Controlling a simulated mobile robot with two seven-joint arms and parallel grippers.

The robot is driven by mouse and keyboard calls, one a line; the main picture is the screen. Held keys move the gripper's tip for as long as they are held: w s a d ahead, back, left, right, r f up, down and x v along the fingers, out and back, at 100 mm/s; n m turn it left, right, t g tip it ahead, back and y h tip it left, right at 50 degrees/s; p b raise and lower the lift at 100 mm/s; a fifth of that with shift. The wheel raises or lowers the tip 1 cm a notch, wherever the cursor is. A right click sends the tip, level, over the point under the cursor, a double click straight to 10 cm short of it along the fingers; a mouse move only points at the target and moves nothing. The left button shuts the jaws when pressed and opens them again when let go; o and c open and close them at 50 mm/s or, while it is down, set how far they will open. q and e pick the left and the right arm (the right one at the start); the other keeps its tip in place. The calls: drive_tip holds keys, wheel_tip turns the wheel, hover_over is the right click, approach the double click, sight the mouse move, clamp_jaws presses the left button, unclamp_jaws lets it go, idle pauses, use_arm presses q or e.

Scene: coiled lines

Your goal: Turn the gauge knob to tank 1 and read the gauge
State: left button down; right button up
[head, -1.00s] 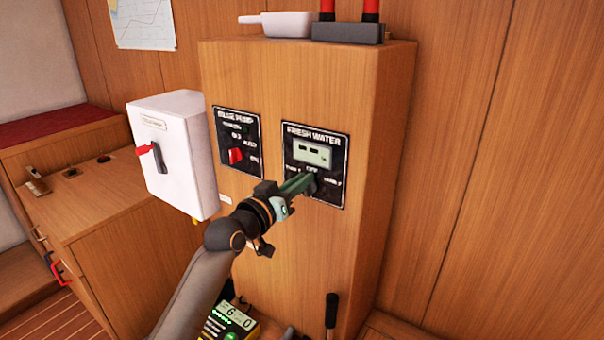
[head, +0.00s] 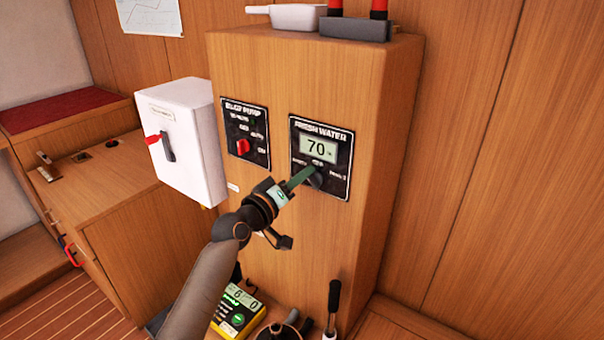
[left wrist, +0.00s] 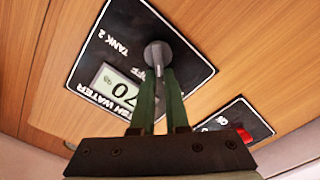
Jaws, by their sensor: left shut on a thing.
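The fresh water panel (head: 298,140) is a black plate on the wooden cabinet. Its lit gauge display (head: 319,148) reads 70 with a small % sign; the wrist view shows 70 upside down on the display (left wrist: 117,90). Below the display is the dark grey gauge knob (head: 317,179), seen close in the left wrist view (left wrist: 158,54). My left gripper (head: 307,178) is shut on the knob, its green fingers on either side of it. Labels for off and tank 2 show in the wrist view; the tank 1 label is hidden there behind my fingers. My right gripper is out of view.
The bilge pump panel (head: 252,117) with a red knob is left of the gauge. A white box (head: 200,130) with a lever sticks out further left. A yellow-green meter (head: 238,308) and a black-handled lever (head: 333,296) are low in front.

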use_arm(q)
drive_tip(key=shift+s+d+f, duration=0.2)
drive_tip(key=shift+d+f, duration=0.15)
drive_tip(key=shift+f, duration=0.25)
drive_tip(key=c, duration=0.9)
unclamp_jaws()
drive_tip(key=shift+w+a+r, duration=0.1)
drive_tip(key=shift+r, duration=0.2)
drive_tip(key=v, duration=1.2)
drive_tip(key=shift+a, duration=0.2)
